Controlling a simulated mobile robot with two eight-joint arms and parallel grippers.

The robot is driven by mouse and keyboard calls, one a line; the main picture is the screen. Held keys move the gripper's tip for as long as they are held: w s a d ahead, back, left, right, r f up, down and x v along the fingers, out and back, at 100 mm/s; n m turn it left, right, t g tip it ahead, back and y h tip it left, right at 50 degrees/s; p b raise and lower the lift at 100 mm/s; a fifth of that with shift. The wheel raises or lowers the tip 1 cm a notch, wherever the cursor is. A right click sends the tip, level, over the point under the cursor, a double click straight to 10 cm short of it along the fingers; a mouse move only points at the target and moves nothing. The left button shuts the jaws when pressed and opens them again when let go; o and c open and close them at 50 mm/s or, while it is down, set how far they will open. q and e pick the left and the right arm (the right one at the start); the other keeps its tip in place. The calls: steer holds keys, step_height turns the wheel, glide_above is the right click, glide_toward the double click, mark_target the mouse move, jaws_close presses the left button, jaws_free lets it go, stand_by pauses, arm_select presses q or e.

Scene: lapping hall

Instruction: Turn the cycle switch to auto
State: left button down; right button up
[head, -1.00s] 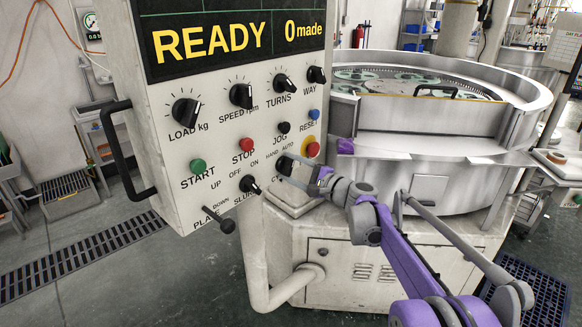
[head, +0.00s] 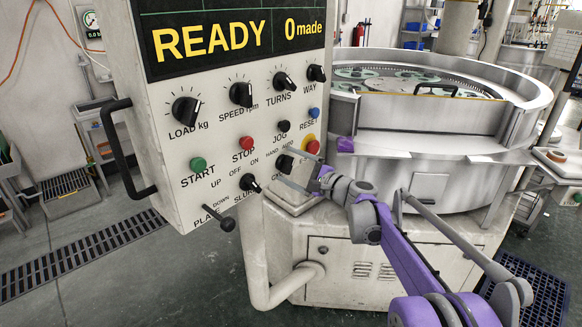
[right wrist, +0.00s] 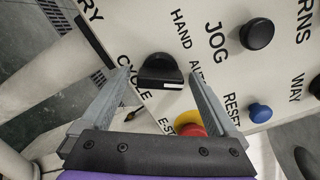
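The cycle switch (head: 284,163) is a black knob on the pale control panel (head: 218,112), at its lower right below the JOG button. In the right wrist view the cycle switch (right wrist: 160,70) shows a white mark on its lower right edge. HAND and AUTO are lettered beside it; I cannot tell for sure which its pointer faces. My right gripper (head: 289,166) is at the switch. In the right wrist view my right gripper (right wrist: 160,76) is open, with one finger on each side of the knob and visible gaps to it. My left gripper is out of view.
The red emergency stop (head: 313,147) on its yellow plate is close beside the right gripper. The blue RESET button (head: 314,114) and black JOG button (head: 284,127) are above. A black lever (head: 227,224) sticks out at the panel's bottom. The lapping machine (head: 430,145) stands behind.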

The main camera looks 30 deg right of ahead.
steer(key=b+v, duration=0.1)
steer(key=v, duration=1)
steer(key=shift+w+a, duration=0.1)
stand_by(0.4)
steer(key=s+a+f+n+g+p, duration=0.1)
steer(key=s+a+f+n+g, duration=0.35)
steer(key=a, duration=0.45)
steer(key=s+a+f+n+g, duration=0.35)
steer(key=a+f, duration=0.25)
steer(key=a, duration=0.3)
steer(key=s+a+f+n+g+h, duration=0.1)
steer(key=s+f+n+h, duration=0.2)
steer(key=s+f+n, duration=0.3)
steer(key=s+a+f+n+g+h+p, duration=0.1)
steer(key=s+f+n, duration=0.5)
steer(key=s, duration=0.7)
steer(key=shift+s+a+g+h, duration=0.25)
steer(key=shift+a+g+h, duration=0.4)
steer(key=shift+h, duration=0.55)
